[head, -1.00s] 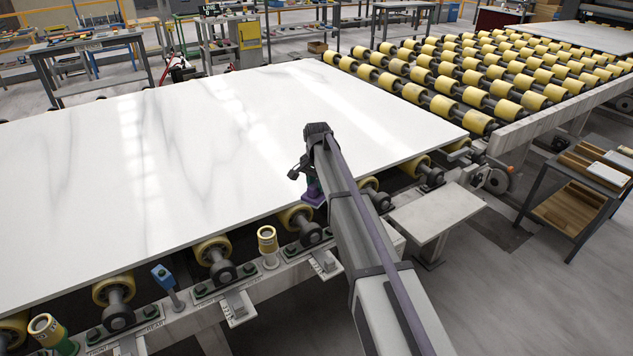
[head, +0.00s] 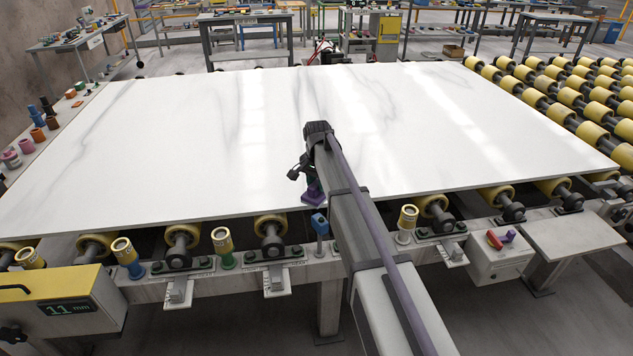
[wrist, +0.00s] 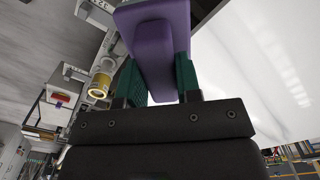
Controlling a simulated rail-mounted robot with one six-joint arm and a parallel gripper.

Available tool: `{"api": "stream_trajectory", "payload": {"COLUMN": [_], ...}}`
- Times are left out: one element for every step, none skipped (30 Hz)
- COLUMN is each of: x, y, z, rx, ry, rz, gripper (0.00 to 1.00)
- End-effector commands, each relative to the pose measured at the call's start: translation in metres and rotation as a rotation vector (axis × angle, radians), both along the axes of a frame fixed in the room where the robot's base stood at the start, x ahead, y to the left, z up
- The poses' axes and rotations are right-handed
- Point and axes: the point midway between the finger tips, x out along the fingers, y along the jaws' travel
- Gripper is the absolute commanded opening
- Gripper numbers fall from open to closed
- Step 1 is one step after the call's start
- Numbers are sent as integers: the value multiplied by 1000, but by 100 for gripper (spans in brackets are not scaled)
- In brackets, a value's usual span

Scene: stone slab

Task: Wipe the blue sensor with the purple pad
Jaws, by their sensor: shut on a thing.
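The purple pad (head: 313,194) is held in my gripper (head: 309,181) near the front edge of the slab. In the wrist view the pad (wrist: 160,40) sits between the two green fingers of my gripper (wrist: 159,75), which is shut on it. The blue sensor (head: 320,224) is a small blue box on a short post at the front rail, just in front of the slab's edge. In the head view it shows just below the pad and beside my arm. I see a small gap between them. I cannot make out the sensor in the wrist view.
The white marble slab (head: 200,150) lies on yellow rollers (head: 268,228). Yellow-topped posts (head: 222,240) stand along the front rail. A box with red and purple knobs (head: 498,262) is at the right, and a thickness display box (head: 65,305) at the left. Small coloured items line the far left ledge.

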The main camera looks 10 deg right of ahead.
Motion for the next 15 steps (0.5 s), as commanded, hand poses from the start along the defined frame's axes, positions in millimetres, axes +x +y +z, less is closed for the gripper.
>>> {"api": "stream_trajectory", "payload": {"x": [0,0,0,0,0,0,0,0,0,0,0,0,0,0,0], "y": [-1,-1,-1,-1,-1,-1,-1,0,0,0,0,0,0,0,0], "z": [0,0,0,0,0,-1,-2,-3,-5,-7,-10,-13,-16,-19,-22], "rx": [0,0,0,0,0,0,0,0,0,0,0,0,0,0,0], "ry": [0,0,0,0,0,0,0,0,0,0,0,0,0,0,0], "rz": [-1,-1,0,0,1,1,1,1,1,1,1,1,1,1,1], "gripper": [13,13,13,13,13,13,13,13,13,13,13,13,13,13,13]}}
